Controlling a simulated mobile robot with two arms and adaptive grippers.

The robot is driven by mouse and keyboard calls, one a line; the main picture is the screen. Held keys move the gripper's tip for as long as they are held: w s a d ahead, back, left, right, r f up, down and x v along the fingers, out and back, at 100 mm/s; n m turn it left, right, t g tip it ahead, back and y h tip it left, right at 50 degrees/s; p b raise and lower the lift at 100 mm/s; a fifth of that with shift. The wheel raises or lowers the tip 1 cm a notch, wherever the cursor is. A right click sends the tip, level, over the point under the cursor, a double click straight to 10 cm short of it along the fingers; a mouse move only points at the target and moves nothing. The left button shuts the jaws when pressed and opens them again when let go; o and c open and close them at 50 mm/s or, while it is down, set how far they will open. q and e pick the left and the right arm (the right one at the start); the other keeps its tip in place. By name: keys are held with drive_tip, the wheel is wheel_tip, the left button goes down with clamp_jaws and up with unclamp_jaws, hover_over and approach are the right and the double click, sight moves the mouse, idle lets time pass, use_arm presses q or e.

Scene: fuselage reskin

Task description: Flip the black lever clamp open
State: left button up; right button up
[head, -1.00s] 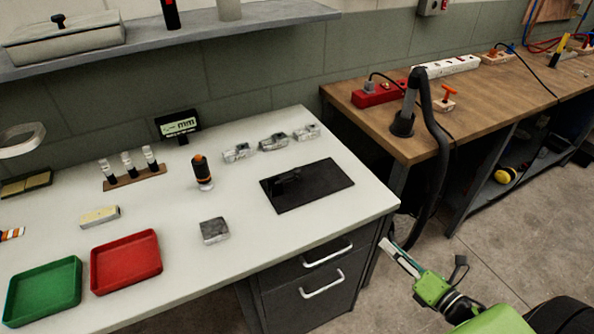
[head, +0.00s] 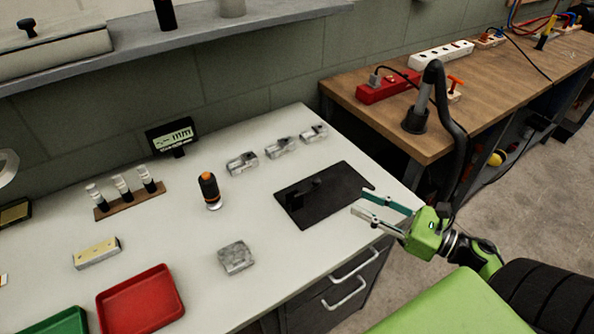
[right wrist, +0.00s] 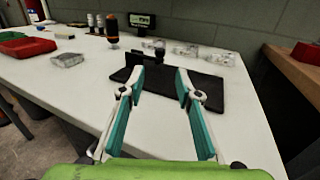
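The black lever clamp (head: 298,194) sits on a flat black plate (head: 335,205) on the white table, with a small dark handle rising from it. In the right wrist view the clamp (right wrist: 137,62) shows beyond the fingers, partly hidden by the left one, on the black plate (right wrist: 215,92). My right gripper (head: 361,204) is open and empty, by the plate's right front edge and apart from the clamp. Its spread fingers (right wrist: 162,74) point toward the clamp in the wrist view. My left gripper is not in view.
A metal block (head: 236,257) lies left of the plate, with an orange-black tool (head: 210,190) behind it. Several metal pieces (head: 281,147) line up behind the plate. A red tray (head: 140,300) is at front left. A wooden bench (head: 390,115) with a hose stands right.

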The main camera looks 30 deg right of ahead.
sight(320, 182)
drive_tip(key=shift+w+a, duration=0.2)
drive_tip(key=shift+w, duration=0.3)
drive_tip(key=shift+w+a, duration=0.15)
drive_tip(key=shift+w, duration=0.15)
drive_tip(key=x, duration=0.1)
drive_tip(key=p+x, duration=0.1)
drive_tip(key=x, duration=0.1)
drive_tip(key=shift+w+a+r+p, duration=0.15)
drive_tip(key=shift+w+r+p, duration=0.15)
drive_tip(key=p+x, duration=0.1)
drive_tip(key=x, duration=0.5)
drive_tip(key=shift+w+a+f, duration=0.15)
drive_tip(key=shift+w, duration=0.25)
drive_tip(key=shift+p+x, duration=0.4)
drive_tip(key=shift+x, duration=0.45)
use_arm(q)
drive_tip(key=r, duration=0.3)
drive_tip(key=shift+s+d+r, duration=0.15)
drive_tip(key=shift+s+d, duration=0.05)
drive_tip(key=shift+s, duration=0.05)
use_arm(e)
drive_tip(key=shift+f, duration=0.15)
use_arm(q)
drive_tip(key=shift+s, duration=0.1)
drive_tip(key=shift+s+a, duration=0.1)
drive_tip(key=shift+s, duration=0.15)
use_arm(e)
clamp_jaws()
